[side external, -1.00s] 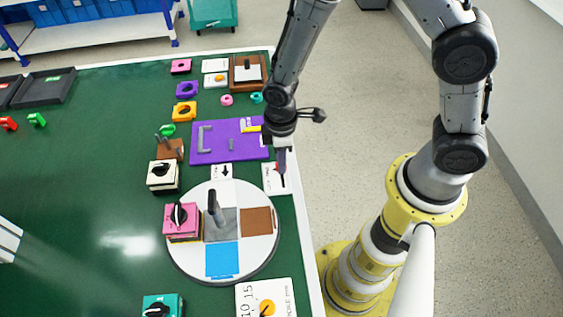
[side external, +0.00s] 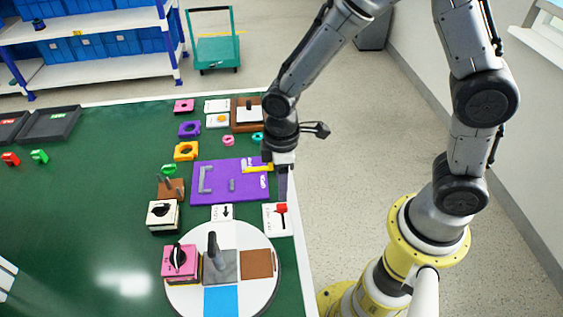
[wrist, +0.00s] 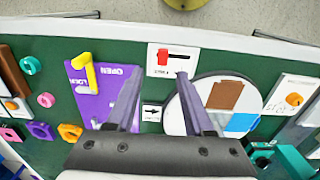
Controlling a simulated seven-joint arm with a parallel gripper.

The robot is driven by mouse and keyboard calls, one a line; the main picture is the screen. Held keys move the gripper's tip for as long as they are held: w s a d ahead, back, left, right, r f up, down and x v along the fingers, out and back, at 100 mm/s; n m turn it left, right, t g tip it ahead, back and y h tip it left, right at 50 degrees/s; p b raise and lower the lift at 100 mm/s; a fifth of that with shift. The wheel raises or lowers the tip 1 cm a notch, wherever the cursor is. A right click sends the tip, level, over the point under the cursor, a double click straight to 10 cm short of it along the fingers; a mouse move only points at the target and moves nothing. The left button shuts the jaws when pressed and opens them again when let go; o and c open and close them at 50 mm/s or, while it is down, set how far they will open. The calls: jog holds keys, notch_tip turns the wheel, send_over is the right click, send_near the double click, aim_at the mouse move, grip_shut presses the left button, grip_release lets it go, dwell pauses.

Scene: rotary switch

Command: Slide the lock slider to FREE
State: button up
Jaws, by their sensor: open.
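A small white plate (side external: 274,224) near the right table edge carries a red slider knob (side external: 281,208) at the far end of a dark slot. In the wrist view the plate (wrist: 160,68) lies just beyond the fingertips, with the red slider (wrist: 175,56) on it; its lettering is too small to read surely. My gripper (side external: 283,196) is open and empty, its fingers above and apart from the knob in the side view. The wrist view shows my gripper's two fingers (wrist: 159,77) spread wide, with nothing between them.
A purple panel (side external: 217,188) with a yellow handle (side external: 257,167) and OPEN lettering lies beyond the plate. A small arrow card (side external: 222,212) is to the left. A round white turntable (side external: 258,235) with a pink switch box (side external: 180,261) stands nearer.

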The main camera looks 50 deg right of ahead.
notch_tip(320, 180, up, 7)
jog(key=shift+f, duration=0.2)
jog(key=shift+d, duration=0.1)
jog(key=s+d+r+m+t, duration=0.35)
jog(key=d+r, duration=0.25)
jog(key=r, duration=0.5)
jog(key=s+d+r+m+t, duration=0.1)
jog(key=s+d+m, duration=0.1)
jog(key=s, duration=0.3)
jog(key=s+d+r+m+t, duration=0.1)
jog(key=s+d+m, duration=0.1)
jog(key=s, duration=0.4)
jog(key=shift+d+m, duration=0.25)
jog(key=shift+m, duration=0.5)
dwell(1.1)
